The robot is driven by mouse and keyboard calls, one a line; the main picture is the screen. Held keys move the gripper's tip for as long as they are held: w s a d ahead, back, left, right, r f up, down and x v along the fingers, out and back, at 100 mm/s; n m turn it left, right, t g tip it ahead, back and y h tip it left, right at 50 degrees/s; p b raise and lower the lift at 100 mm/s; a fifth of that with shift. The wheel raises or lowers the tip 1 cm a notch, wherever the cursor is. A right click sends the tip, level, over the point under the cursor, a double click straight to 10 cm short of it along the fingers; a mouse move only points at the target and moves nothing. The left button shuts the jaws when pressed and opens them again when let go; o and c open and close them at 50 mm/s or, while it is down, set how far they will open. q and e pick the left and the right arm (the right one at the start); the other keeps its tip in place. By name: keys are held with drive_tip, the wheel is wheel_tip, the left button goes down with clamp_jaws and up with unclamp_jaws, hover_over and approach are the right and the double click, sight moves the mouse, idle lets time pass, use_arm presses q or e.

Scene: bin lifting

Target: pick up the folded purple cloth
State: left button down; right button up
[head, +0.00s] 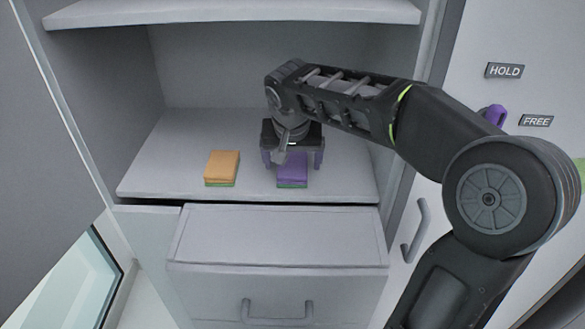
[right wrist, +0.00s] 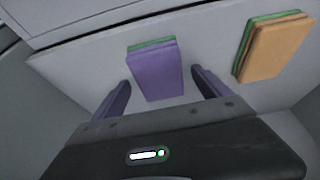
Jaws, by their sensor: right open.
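The folded purple cloth (head: 293,172) lies flat on the cabinet shelf, with a green layer along one edge. It also shows in the right wrist view (right wrist: 155,75). My right gripper (head: 292,163) is over it from above, and its two purple-tipped fingers stand on either side of the cloth. In the right wrist view the open fingers (right wrist: 162,90) flank the near end of the cloth with gaps showing. Whether the fingertips touch the shelf cannot be told. My left gripper is in neither view.
A folded orange cloth (head: 222,168) with a green underside lies to the left on the same shelf (head: 150,182). An upper shelf (head: 230,12) is above. A drawer (head: 278,240) is below the front edge. Signs HOLD (head: 504,71) and FREE (head: 536,120) are at the right.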

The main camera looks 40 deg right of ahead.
sight(292, 159)
drive_tip(key=shift+f+b, duration=0.2)
drive_tip(key=shift+b, duration=0.1)
idle(0.4)
drive_tip(key=c, duration=1.4)
drive_tip(key=shift+r, duration=0.15)
drive_tip(key=shift+c, duration=0.2)
drive_tip(key=shift+r+p, duration=0.15)
drive_tip(key=shift+p, duration=0.25)
drive_tip(key=shift+r, duration=0.15)
wheel_tip(292, 159, up, 3)
drive_tip(key=shift+r+b, duration=0.1)
drive_tip(key=shift+b, duration=0.3)
drive_tip(key=s+a+b, duration=0.4)
drive_tip(key=s+a, duration=0.7)
drive_tip(key=s, duration=0.3)
drive_tip(key=shift+s, duration=0.2)
